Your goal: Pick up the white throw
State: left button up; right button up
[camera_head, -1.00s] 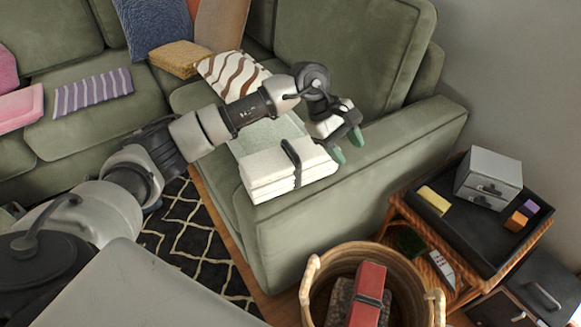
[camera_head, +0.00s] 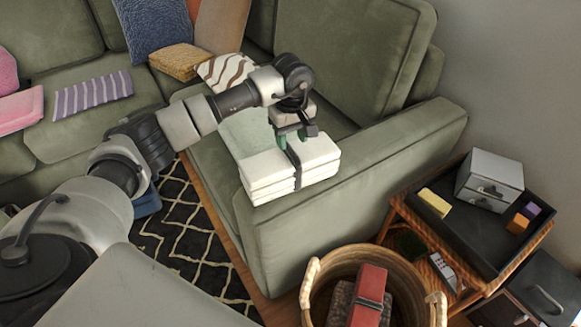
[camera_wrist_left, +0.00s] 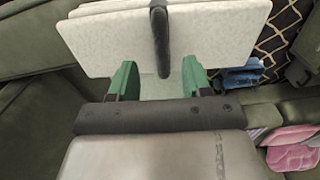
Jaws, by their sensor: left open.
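The white throw (camera_head: 266,176) is a folded stack with a dark strap around its middle. My left gripper (camera_head: 291,138) is just above the throw's back edge, close to the strap. In the wrist view its two green fingertips (camera_wrist_left: 158,78) are apart, one on each side of the strap's line. Whether they touch the throw cannot be told. My right gripper is not seen.
A wicker basket (camera_head: 313,290) holding a red strapped bundle (camera_head: 369,283) stands in front. A side table with a black tray (camera_head: 470,232) is at the right. A striped pillow (camera_head: 228,72) lies behind my arm.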

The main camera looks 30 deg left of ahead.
aim_at(290, 148)
pick_arm(q)
jog(key=shift+a+f, duration=0.15)
jog(key=shift+f, duration=1.4)
jog(key=shift+c, duration=0.5)
grip_shut()
jog(key=shift+r, duration=0.1)
